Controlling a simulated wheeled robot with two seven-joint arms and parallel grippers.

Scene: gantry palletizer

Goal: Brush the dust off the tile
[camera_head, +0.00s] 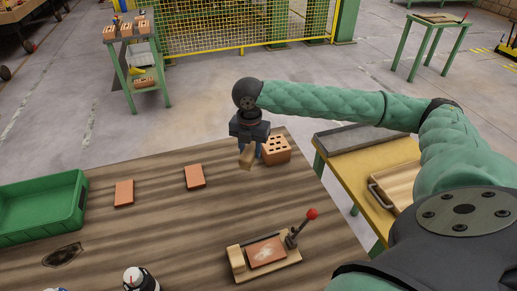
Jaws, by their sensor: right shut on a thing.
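The tile (266,251) is reddish and lies in a wooden holder (288,262) near the front of the table. A pale dusty patch shows on its top. A lever with a red knob (311,214) stands at the holder's right end. My right gripper (249,147) is at the table's far edge, well behind the tile and apart from it. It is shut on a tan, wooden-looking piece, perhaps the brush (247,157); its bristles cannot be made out.
A brick with holes (277,150) stands just right of my right gripper. Two flat red tiles (195,176) (124,193) lie left of it. A green crate (40,208) is at the left. A black-and-white object (140,280) is at the front edge. The table's middle is clear.

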